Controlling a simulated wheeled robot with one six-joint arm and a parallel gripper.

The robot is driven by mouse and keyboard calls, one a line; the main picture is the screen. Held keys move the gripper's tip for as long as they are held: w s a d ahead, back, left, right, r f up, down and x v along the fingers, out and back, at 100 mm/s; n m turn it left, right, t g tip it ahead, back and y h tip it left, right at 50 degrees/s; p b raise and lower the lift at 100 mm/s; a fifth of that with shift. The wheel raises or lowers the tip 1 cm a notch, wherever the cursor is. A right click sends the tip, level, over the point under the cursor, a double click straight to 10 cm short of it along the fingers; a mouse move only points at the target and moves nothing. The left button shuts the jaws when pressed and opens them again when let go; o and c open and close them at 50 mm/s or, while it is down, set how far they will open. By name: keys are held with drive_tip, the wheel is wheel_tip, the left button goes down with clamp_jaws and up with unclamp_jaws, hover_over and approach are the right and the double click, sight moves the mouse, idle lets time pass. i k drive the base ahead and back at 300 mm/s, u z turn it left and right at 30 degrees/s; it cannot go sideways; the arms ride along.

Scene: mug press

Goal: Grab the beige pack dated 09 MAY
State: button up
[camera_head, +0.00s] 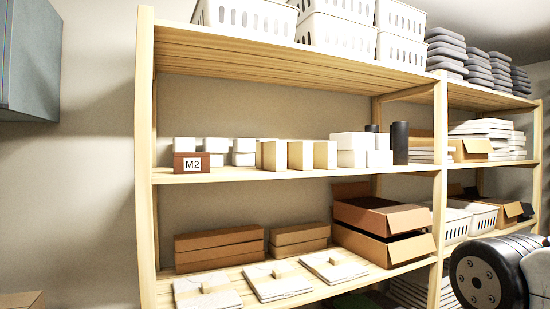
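Several beige packs stand upright side by side on the middle shelf; one is the left beige pack (272,155), with a second beige pack (300,155) and a third beige pack (325,154) to its right. No date is legible on any of them, so I cannot tell which one reads 09 MAY. My gripper is out of view. A dark round joint of my arm shows at the lower right, well apart from the packs.
White boxes (350,140) and a dark cylinder (400,143) stand right of the packs. A brown box labelled M2 (191,163) is left. Below are brown boxes (220,248), an open carton (384,217) and flat white packages (206,292). A wooden post (146,150) bounds the shelf's left end.

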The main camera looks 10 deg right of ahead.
sight(270, 156)
drive_tip(key=u, duration=0.05)
drive_tip(key=k, duration=0.1)
drive_tip(key=z, duration=1.2)
drive_tip(key=i, duration=0.7)
drive_tip(key=u, duration=0.2)
